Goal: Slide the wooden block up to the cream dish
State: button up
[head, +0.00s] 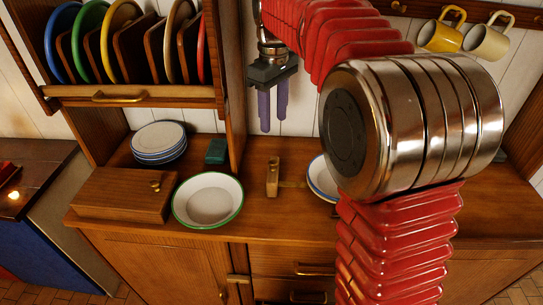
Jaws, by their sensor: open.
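A small upright wooden block (272,177) stands on the wooden counter, near the middle of the head view. A pale, cream-white dish with a green rim (208,201) sits to its left, with a gap of bare counter between them. Another pale dish with a blue rim (319,179) is to the block's right, partly hidden behind my arm. I cannot tell for sure which dish is the cream one. My gripper (273,112) hangs with its purple fingers pointing down, open and empty, above and behind the block in the picture, apart from it.
A wooden box (123,195) with a knob is left of the green-rimmed dish. Stacked plates (159,141) and a dark green block (216,151) stand behind. A plate rack (130,95) with an upright post is at left. Mugs (440,37) hang at upper right.

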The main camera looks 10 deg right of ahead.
aim_at(273, 161)
jog(key=shift+f, duration=0.15)
notch_tip(273, 161, down, 14)
jog(key=shift+r, duration=0.25)
dwell(0.3)
jog(key=shift+c, duration=0.4)
grip_shut()
